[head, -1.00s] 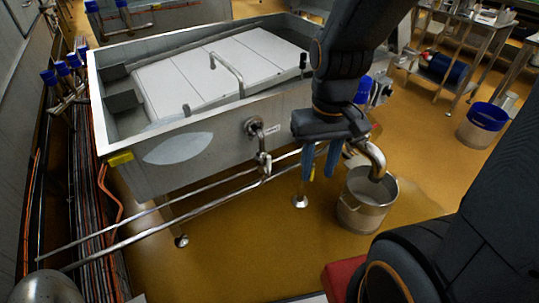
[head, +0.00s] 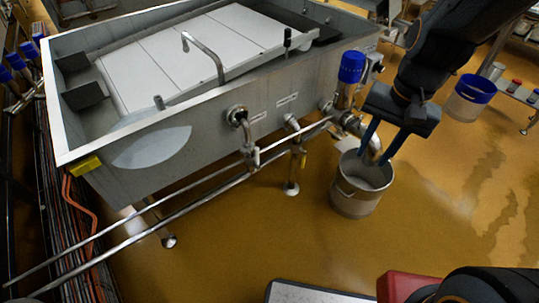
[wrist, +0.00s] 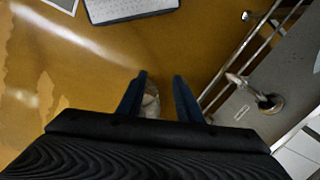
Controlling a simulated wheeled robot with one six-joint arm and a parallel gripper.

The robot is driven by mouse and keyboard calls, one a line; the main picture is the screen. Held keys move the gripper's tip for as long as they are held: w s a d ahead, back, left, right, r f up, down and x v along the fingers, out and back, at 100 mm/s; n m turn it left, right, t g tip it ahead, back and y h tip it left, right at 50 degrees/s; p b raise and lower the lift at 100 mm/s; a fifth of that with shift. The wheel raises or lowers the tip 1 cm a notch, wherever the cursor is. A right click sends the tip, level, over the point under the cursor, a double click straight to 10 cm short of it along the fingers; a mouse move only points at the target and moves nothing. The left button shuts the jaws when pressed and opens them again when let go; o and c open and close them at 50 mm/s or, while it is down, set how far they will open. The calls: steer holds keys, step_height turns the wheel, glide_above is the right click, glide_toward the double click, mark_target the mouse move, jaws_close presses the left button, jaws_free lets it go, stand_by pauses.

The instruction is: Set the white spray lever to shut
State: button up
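The tap pipe (head: 243,135) comes out of the front wall of the steel vat and bends down. A small pale lever-like part (head: 256,157) shows at its lower end; I take it for the white spray lever, but its setting is too small to tell. In the wrist view the pale lever (wrist: 236,79) sticks out from the tap, right of my fingers. My gripper (head: 373,157) hangs over the steel bucket, right of the tap and apart from it. Its two blue fingers are parted with nothing between them, as the wrist view (wrist: 159,78) also shows.
The steel vat (head: 195,140) fills the left and middle. Long pipes (head: 210,188) run along its front. A blue-capped valve (head: 352,67) stands at its right corner, above the steel bucket (head: 352,207). The floor (head: 240,245) in front is mostly clear.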

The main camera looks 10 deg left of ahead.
steer(key=w+a+f+m+y+b, duration=0.2)
steer(key=w+a+f+m+b, duration=0.5)
steer(key=w+a+f, duration=0.55)
steer(key=m+y+b, duration=0.1)
steer(key=m+b, duration=0.5)
steer(key=m, duration=0.3)
glide_above(257, 155)
steer(key=d, duration=0.3)
step_height(257, 155, down, 10)
steer(key=x, duration=0.2)
steer(key=b+x, duration=0.1)
steer(key=x, duration=0.4)
steer(key=shift+w+a+f+b, duration=0.25)
steer(key=shift+w+a+b, duration=0.1)
steer(key=shift+a, duration=0.1)
steer(key=shift+y, duration=0.3)
jaws_close()
